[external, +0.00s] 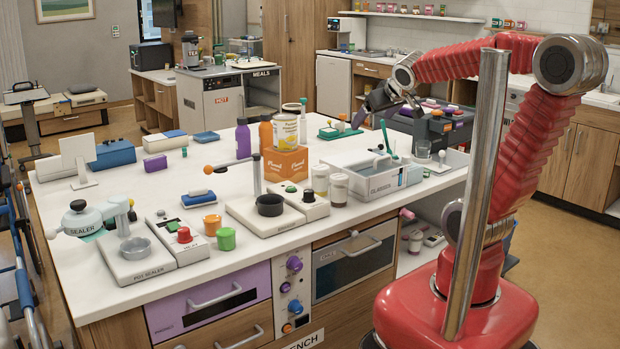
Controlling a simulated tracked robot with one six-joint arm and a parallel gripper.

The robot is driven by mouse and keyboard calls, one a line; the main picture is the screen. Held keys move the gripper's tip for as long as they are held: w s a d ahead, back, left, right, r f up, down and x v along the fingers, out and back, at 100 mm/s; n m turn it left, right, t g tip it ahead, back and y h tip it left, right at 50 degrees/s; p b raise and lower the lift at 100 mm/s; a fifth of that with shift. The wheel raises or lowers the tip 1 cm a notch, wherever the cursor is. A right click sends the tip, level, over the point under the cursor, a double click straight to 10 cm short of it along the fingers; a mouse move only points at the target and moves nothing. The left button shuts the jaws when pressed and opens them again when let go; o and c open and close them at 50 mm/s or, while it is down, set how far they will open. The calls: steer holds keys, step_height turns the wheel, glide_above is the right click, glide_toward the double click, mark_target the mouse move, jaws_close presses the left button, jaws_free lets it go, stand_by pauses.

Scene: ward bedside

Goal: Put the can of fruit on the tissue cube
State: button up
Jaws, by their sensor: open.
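A yellow and white can (286,132), which looks like the can of fruit, stands upright on top of an orange cube-shaped box (287,164), which looks like the tissue cube. My gripper (386,108) is open and empty, up and to the right of the can and clear of it. The small print on the can and the box is too small to read for certain.
Purple (243,138) and orange (265,134) bottles stand left of the can. Two lidded jars (338,189) stand in front of the box at right. A white bin (372,178) is to the right. The white bench top (150,205) has free room at left.

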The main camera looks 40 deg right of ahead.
steer(key=s+a+f+g+y, duration=0.1)
steer(key=s+a+f, duration=0.1)
steer(key=s+a, duration=0.1)
steer(key=s+a+f+g+y, duration=0.1)
steer(key=s+a+f, duration=0.1)
steer(key=s, duration=0.4)
steer(key=s+a+f+n+g+y, duration=0.1)
steer(key=s+a+f, duration=0.1)
steer(key=s, duration=0.3)
steer(key=shift+s+a+f+g, duration=0.25)
steer(key=shift+a+f+g, duration=0.1)
steer(key=shift+a, duration=0.45)
